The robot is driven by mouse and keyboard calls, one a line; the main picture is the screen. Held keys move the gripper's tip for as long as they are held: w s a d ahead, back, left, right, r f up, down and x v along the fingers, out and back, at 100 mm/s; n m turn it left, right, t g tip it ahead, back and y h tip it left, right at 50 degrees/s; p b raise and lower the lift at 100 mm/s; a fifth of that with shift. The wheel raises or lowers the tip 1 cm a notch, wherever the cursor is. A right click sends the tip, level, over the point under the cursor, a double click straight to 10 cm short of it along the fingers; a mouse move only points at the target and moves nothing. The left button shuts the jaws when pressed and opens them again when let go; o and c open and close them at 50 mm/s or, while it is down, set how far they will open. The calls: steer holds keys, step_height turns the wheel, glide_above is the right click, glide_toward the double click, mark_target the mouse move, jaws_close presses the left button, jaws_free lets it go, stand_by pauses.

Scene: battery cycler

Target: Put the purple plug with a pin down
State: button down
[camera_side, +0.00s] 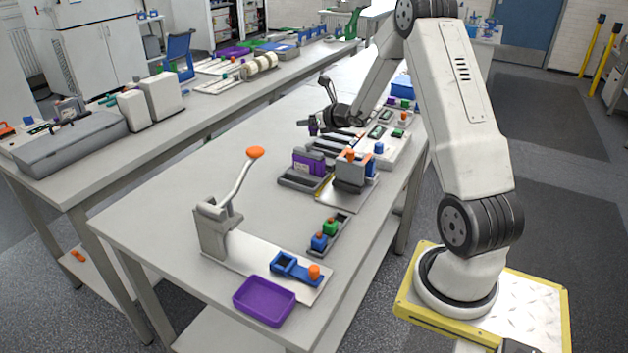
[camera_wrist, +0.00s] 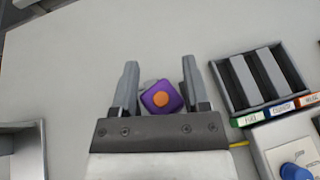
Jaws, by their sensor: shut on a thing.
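The purple plug (camera_wrist: 152,104) with an orange round pin (camera_wrist: 161,99) on its face sits between the two fingers of my gripper (camera_wrist: 160,72) in the wrist view. My gripper is shut on it. In the side view, my gripper (camera_side: 313,122) is at the far part of the bench, with the small purple plug (camera_side: 313,131) under it, above the bare top left of the slotted rack. The plug's underside is hidden in both views, and whether it touches the bench cannot be told.
A grey slotted rack (camera_wrist: 222,87) with coloured labels stands to the right in the wrist view. Nearer in the side view are a purple block (camera_side: 309,163), a holder with blue and green plugs (camera_side: 343,222), a lever press (camera_side: 210,232) and a purple tray (camera_side: 264,318).

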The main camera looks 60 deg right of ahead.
steer(key=shift+f, duration=0.2)
steer(key=shift+w+f, duration=0.1)
steer(key=shift+w, duration=0.05)
steer(key=w+d+f, duration=0.2)
steer(key=w, duration=0.1)
steer(key=w+d+f, duration=0.2)
steer(key=w+f, duration=0.1)
steer(key=w, duration=0.1)
steer(key=w+d+f, duration=0.2)
steer(key=w+f, duration=0.1)
steer(key=shift+w+d+f, duration=0.1)
steer(key=shift+w+d, duration=0.15)
steer(key=shift+w+d+f, duration=0.3)
steer(key=shift+w+f, duration=0.15)
steer(key=shift+f, duration=0.1)
steer(key=shift+w+d+f, duration=0.1)
steer(key=shift+w+f, duration=0.05)
steer(key=shift+f, duration=1.6)
